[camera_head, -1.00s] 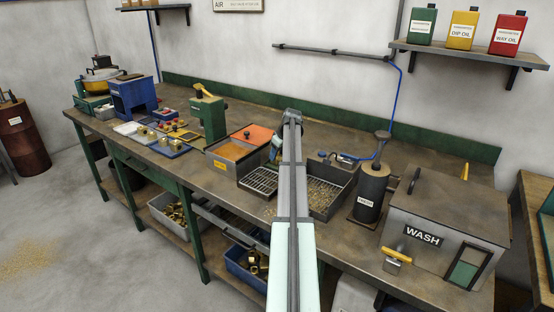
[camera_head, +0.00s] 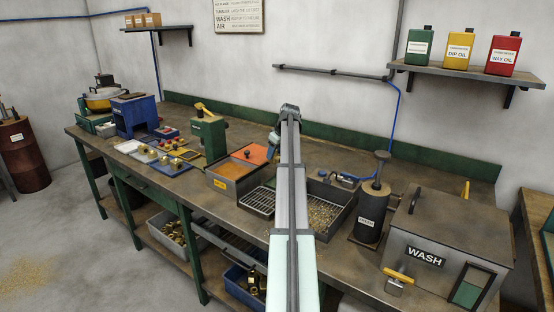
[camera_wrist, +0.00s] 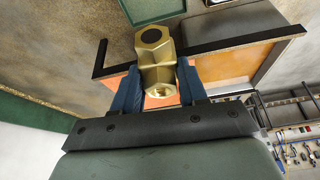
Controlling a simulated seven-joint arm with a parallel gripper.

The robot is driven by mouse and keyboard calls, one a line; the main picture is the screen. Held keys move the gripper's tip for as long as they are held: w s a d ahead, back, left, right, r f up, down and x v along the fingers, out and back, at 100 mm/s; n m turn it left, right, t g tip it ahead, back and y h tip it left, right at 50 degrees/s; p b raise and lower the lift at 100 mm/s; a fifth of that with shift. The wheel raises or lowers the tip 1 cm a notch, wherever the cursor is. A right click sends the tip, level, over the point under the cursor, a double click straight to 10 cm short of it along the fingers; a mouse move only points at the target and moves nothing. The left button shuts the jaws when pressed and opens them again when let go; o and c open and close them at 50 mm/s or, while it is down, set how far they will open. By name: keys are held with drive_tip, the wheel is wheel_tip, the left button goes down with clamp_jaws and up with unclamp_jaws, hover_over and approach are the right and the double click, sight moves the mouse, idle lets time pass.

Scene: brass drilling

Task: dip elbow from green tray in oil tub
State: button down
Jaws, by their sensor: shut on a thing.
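My gripper (camera_wrist: 158,76) is shut on a brass elbow (camera_wrist: 157,62), one blue finger on each side of it. The elbow's hex ends show in the wrist view; one has a dark opening, the other faces the gripper body. In the head view my forearm mostly hides the gripper (camera_head: 275,142), and the elbow cannot be made out. The oil tub (camera_head: 222,184), a grey box with a yellow label and orange-brown contents, stands just left of my gripper. An orange panel (camera_head: 252,152) lies at its back.
A draining rack (camera_head: 258,201) and a chip-filled tray (camera_head: 325,213) flank my arm. A dark cylinder (camera_head: 371,215) and the WASH box (camera_head: 450,222) stand right. A green machine (camera_head: 208,138) and small trays with brass parts (camera_head: 172,168) stand left.

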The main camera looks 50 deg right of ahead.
drive_tip(key=w+a+r, duration=0.3)
drive_tip(key=w+a, duration=0.8)
drive_tip(key=w, duration=0.3)
drive_tip(key=shift+a, duration=0.35)
drive_tip(key=shift+f, duration=6.3)
wheel_tip(320, 180, up, 10)
